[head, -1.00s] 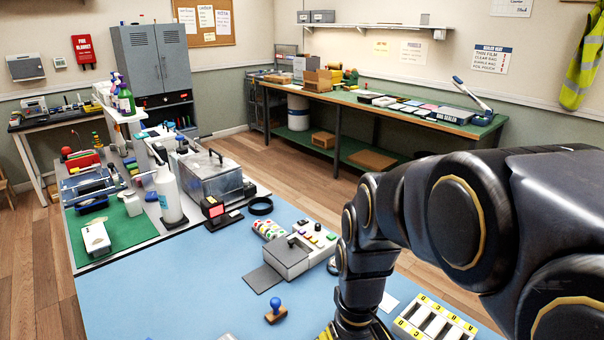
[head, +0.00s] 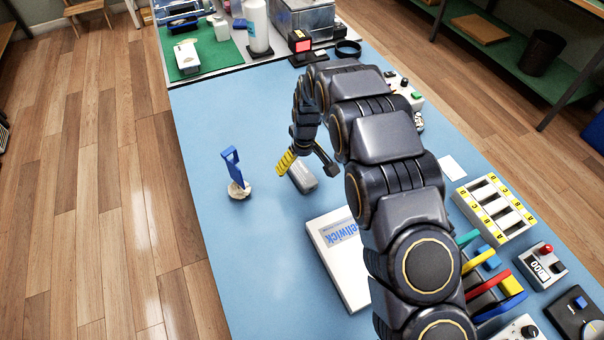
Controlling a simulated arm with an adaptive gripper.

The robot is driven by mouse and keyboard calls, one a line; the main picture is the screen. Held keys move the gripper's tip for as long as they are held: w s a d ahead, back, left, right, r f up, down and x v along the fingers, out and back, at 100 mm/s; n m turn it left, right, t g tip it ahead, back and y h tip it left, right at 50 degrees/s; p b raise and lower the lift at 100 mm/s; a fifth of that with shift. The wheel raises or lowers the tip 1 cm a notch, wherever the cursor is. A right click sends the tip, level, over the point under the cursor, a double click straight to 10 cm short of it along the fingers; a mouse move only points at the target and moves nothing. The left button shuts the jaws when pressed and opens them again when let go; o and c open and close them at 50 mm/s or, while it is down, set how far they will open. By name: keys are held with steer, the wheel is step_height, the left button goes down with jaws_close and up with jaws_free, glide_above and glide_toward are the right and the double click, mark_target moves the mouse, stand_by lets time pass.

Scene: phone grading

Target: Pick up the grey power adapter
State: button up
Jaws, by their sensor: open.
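A grey rounded block (head: 303,179), which looks like the grey power adapter, lies on the blue mat in the head view, left of my arm. My gripper (head: 308,169) is just above and behind it. Its fingers are spread, one with yellow stripes on the left and a dark one on the right. The block shows in front of and below the fingers, and its upper end is partly covered. I cannot tell whether a finger touches it.
A white box with blue lettering (head: 330,269) lies close in front of the block. A blue upright piece on a pale round base (head: 239,190) stands to the left. The blue mat (head: 215,120) is clear at far left.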

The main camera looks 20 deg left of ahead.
mark_target(302, 173)
steer(key=f, duration=0.4)
steer(key=w+f, duration=0.1)
steer(key=f, duration=0.1)
steer(key=shift+a+f, duration=0.1)
steer(key=shift+f, duration=0.15)
steer(key=c, duration=1.2)
